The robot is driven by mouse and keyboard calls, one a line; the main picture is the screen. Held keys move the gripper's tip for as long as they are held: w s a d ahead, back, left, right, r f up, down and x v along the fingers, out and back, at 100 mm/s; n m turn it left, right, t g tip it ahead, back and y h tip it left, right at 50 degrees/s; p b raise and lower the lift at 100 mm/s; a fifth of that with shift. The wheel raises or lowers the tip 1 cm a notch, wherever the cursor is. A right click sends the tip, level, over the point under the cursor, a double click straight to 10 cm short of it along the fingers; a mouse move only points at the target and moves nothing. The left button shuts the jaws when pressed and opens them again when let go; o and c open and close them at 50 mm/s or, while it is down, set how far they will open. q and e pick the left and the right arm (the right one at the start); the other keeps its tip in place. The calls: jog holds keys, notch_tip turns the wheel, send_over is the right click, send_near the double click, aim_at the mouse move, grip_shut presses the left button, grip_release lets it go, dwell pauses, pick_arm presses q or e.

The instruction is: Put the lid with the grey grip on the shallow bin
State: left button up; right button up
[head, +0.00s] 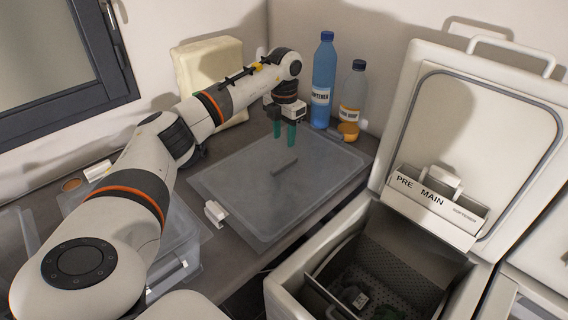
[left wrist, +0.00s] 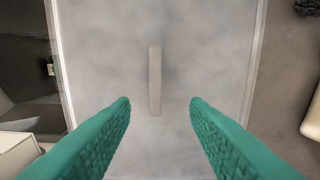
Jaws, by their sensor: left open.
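A large translucent lid (head: 240,190) lies flat on the counter, with a grey bar grip (head: 284,166) near its middle. In the left wrist view the grip (left wrist: 155,80) runs lengthwise on the lid (left wrist: 205,50). My left gripper (head: 285,140) has green fingers, points down and is above the grip; its fingers (left wrist: 160,103) are open, one to each side of the grip, apart from it. A clear bin (head: 178,262) stands at the left, partly hidden by my left arm; I cannot tell its depth. My right gripper is not in view.
A white clip-like piece (head: 215,213) is by the lid's left edge.

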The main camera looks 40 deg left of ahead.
aim_at(284, 163)
pick_arm(q)
notch_tip(284, 163, down, 4)
jog(key=shift+r+p, duration=0.25)
jog(key=shift+p, duration=0.05)
jog(key=shift+s+d+f+p, duration=0.1)
jog(key=shift+s+f+p, duration=0.05)
jog(key=shift+f+p, duration=0.35)
jog(key=f, duration=0.2)
jog(key=f+p, duration=0.1)
jog(key=shift+s+d+f, duration=0.15)
jog(key=shift+s+f, duration=0.05)
jog(key=shift+f, duration=0.5)
jog(key=shift+c, duration=0.5)
grip_shut()
